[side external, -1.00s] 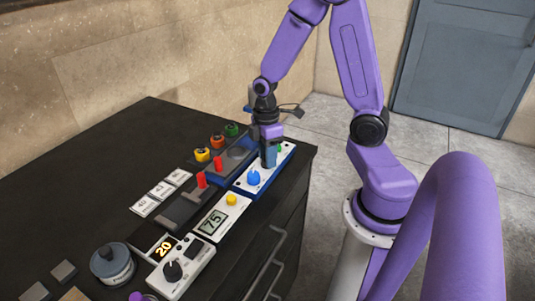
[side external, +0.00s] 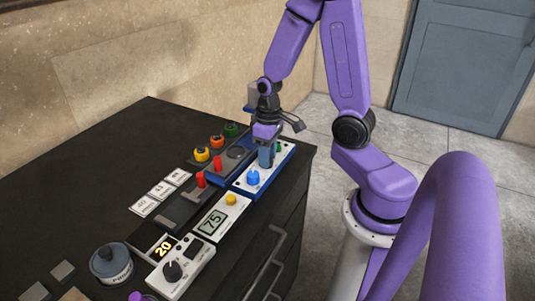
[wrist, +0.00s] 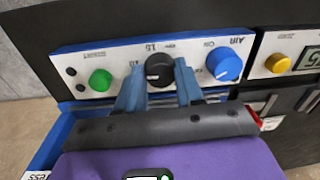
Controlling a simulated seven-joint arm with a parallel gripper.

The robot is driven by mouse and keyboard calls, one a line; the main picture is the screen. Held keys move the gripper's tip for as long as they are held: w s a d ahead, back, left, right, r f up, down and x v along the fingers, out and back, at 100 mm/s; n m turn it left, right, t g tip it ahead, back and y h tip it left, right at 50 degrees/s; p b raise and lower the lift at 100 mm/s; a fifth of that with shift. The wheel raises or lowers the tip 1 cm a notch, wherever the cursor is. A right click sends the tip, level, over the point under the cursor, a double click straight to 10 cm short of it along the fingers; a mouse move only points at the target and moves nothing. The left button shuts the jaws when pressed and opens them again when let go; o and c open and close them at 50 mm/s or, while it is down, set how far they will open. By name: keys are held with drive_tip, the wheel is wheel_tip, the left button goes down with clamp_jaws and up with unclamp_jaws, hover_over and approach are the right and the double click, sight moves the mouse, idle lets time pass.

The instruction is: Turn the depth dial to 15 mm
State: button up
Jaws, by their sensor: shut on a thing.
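The depth dial is a round black knob (wrist: 159,70) on a white panel with a blue edge (wrist: 66,60). In the wrist view the panel's print is upside down, with a 15 and a 10 mark near the knob. My gripper (wrist: 160,82) has its two blue fingers on either side of the knob, shut on it. The knob's pointer is too small to read. In the side external view my gripper (side external: 266,156) stands over the panel (side external: 283,163) and hides the knob.
On the same panel are a blue AIR knob (wrist: 224,63) and a green button (wrist: 100,80). A yellow button (side external: 231,199) and a display reading 75 (side external: 211,223) are nearby. A display reading 20 (side external: 164,246) and another black dial (side external: 173,270) stand nearer the camera. Red posts (side external: 217,162) are close by.

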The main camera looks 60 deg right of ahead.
drive_tip(key=m, duration=0.6)
drive_tip(key=shift+m, duration=0.3)
drive_tip(key=m, duration=0.6)
drive_tip(key=shift+a+t, duration=0.1)
drive_tip(key=shift+t, duration=0.2)
drive_tip(key=o, duration=1)
drive_tip(key=shift+o, duration=0.2)
drive_tip(key=shift+r, duration=0.15)
wheel_tip(320, 180, up, 17)
drive_tip(key=s, duration=0.1)
drive_tip(key=shift+d, duration=0.3)
